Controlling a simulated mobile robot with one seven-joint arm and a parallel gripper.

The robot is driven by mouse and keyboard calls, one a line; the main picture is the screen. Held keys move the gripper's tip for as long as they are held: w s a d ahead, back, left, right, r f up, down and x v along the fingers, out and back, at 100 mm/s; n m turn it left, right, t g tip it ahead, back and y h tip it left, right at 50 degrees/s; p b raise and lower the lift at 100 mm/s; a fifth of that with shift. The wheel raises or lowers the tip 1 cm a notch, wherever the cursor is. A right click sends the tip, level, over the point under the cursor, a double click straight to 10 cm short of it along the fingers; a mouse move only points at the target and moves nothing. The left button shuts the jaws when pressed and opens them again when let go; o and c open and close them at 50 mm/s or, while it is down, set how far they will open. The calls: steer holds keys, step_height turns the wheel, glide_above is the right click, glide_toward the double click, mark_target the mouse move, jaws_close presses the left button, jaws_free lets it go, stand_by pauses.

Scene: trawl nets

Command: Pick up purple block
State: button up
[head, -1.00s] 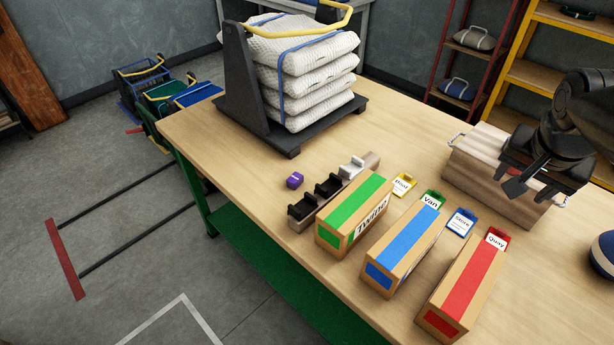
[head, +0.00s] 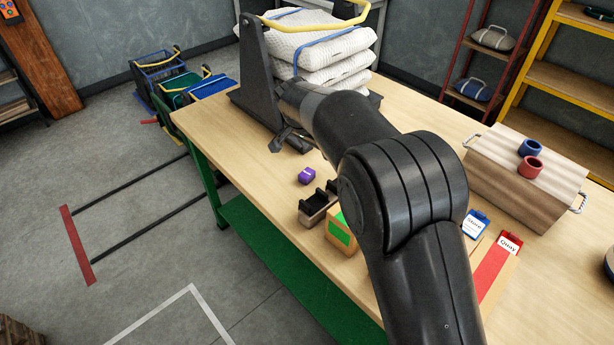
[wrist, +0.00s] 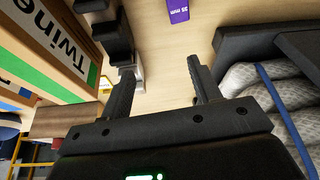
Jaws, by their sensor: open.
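The small purple block (head: 306,176) lies on the wooden table, beside the black-slotted holder and in front of the stacked white sacks. In the wrist view the purple block (wrist: 178,11) shows at the top edge, partly cut off, with white lettering on it. My gripper (head: 280,146) is above the table, behind the block in the head view and in front of the sack stand. In the wrist view my gripper (wrist: 164,80) has its two fingers apart with nothing between them. The block lies beyond the fingertips, not touched.
The sack stand (head: 256,70) is close to my gripper. The slotted holder (head: 318,203) and a green-striped Twine box (wrist: 55,45) stand near the block. A wooden chest (head: 525,180) with a blue and a red ring on top is at right. My arm hides part of the table.

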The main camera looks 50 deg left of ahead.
mark_target(307, 173)
steer(key=s+a+f, duration=0.3)
steer(key=a, duration=0.1)
steer(key=x, duration=1)
steer(key=shift+d+f, duration=0.1)
steer(key=shift+f, duration=0.3)
steer(key=c, duration=1.1)
